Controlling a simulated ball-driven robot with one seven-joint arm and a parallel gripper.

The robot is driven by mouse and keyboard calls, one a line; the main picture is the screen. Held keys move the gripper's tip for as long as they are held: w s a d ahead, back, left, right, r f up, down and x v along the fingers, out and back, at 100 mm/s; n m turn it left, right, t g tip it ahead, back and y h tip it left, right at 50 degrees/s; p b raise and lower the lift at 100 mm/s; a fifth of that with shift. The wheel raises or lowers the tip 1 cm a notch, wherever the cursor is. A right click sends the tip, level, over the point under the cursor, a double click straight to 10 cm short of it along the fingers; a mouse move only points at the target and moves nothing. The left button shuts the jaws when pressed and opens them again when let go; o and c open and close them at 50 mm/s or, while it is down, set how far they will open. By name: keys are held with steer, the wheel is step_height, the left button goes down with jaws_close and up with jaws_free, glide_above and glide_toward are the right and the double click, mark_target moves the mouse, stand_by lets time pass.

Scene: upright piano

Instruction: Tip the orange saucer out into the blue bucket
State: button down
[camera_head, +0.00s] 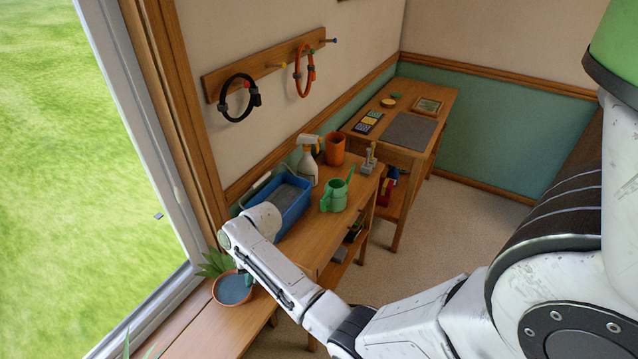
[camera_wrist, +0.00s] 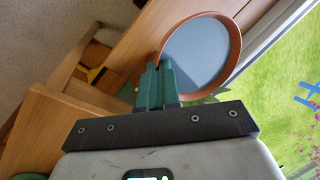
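The orange saucer (camera_head: 217,293) is a round dish with a flat grey-blue surface inside, at the lower left of the head view, over the wooden ledge by the window. It also shows in the wrist view (camera_wrist: 238,78), close ahead of the fingers. My gripper (camera_wrist: 158,66) has its green fingers close together at the saucer's rim, and they look shut on it. I cannot tell whether the saucer touches the ledge. The blue bucket (camera_head: 297,208) is a rectangular blue tub with grey inside, on the wooden bench, partly hidden by my arm.
A spray bottle (camera_head: 308,165), an orange pot (camera_head: 335,148) and a green watering can (camera_head: 334,196) stand on the bench beyond the bucket. A leafy plant (camera_head: 212,264) is right behind the saucer. The window (camera_head: 150,130) borders the left side.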

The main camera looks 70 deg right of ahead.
steer(key=s+d+r+m+h+p, duration=0.1)
steer(key=s+d+r+m, duration=0.3)
steer(key=d, duration=0.5)
steer(key=s+d+r+m+t+h+p, duration=0.1)
steer(key=s+d+r+m, duration=0.25)
steer(key=d+r, duration=0.4)
steer(key=s+d+r+m+h+p, duration=0.1)
steer(key=s+d+r+m, duration=0.3)
steer(key=d, duration=0.5)
steer(key=w+d+f+n+b, duration=0.1)
steer(key=w+d+f+b, duration=0.1)
steer(key=w+f+b, duration=0.4)
steer(key=shift+a+r+g+y+p, duration=0.1)
steer(key=shift+r+g+y+p, duration=0.2)
steer(key=shift+r+g, duration=0.65)
steer(key=shift+a+r+g+y+p, duration=0.1)
steer(key=shift+r+g+y+p, duration=0.15)
steer(key=shift+r+g, duration=0.7)
steer(key=shift+f+g, duration=0.3)
steer(key=shift+b, duration=0.3)
